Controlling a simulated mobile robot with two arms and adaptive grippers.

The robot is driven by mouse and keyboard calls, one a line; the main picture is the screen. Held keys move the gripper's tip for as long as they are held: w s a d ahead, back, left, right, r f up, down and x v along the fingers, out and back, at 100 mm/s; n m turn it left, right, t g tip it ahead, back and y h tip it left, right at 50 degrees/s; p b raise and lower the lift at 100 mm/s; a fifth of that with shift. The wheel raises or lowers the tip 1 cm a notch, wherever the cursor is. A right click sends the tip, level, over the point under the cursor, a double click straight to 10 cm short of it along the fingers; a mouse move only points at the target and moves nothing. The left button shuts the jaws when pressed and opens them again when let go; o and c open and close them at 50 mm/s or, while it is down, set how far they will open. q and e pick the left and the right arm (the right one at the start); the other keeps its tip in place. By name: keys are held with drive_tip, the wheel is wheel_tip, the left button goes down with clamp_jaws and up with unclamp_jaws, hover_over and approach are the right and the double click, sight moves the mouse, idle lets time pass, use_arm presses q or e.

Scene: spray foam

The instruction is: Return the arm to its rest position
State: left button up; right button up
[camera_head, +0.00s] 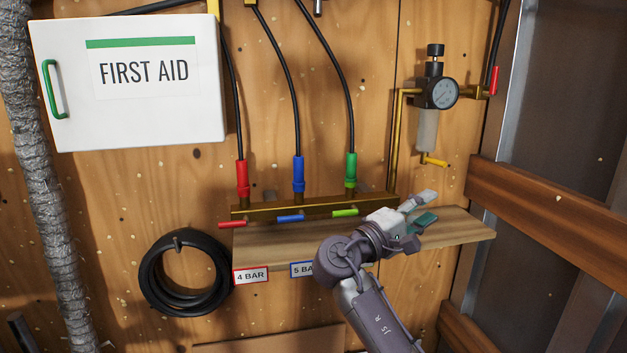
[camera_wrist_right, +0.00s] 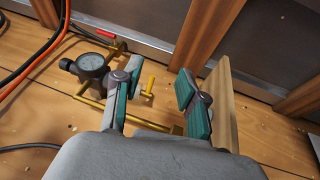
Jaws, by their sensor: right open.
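My right gripper (camera_head: 424,209) is in front of the wooden shelf in the head view, near the shelf's right half. In the right wrist view my right gripper (camera_wrist_right: 158,92) has its two green-padded fingers spread apart, with nothing between them touching the pads. A yellow lever (camera_wrist_right: 149,87) shows beyond the gap between the fingers. My right arm (camera_head: 375,318) comes up from the bottom of the head view. My left gripper is not in view.
A wooden shelf (camera_head: 290,245) carries a brass manifold (camera_head: 320,203) with red, blue and green hose connectors. A pressure gauge (camera_head: 444,93) hangs upper right. A first aid box (camera_head: 130,115) and a coiled black hose (camera_head: 150,274) are at left. Wooden beams (camera_head: 540,215) cross the right side.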

drive_tip(key=w+f+n+y, duration=0.3)
drive_tip(key=f+n+y, duration=0.3)
drive_tip(key=f, duration=2.4)
drive_tip(key=s+f+g+y, duration=0.1)
drive_tip(key=s+f+y, duration=0.3)
drive_tip(key=f, duration=0.8)
drive_tip(key=s+f+g+y, duration=0.2)
drive_tip(key=s+f, duration=0.4)
drive_tip(key=f, duration=0.6)
drive_tip(key=s+f+m+g+y, duration=0.3)
drive_tip(key=s+f+m+g, duration=0.1)
drive_tip(key=s+f, duration=1.8)
drive_tip(key=s+d+f+m+g+y, duration=0.1)
drive_tip(key=s+f+m, duration=0.2)
drive_tip(key=s, duration=1.1)
drive_tip(key=s+d+f+m+g+y, duration=0.1)
drive_tip(key=s+f+m, duration=0.2)
drive_tip(key=s, duration=1.2)
drive_tip(key=shift+d+f+g, duration=0.15)
drive_tip(key=shift+d+g, duration=0.25)
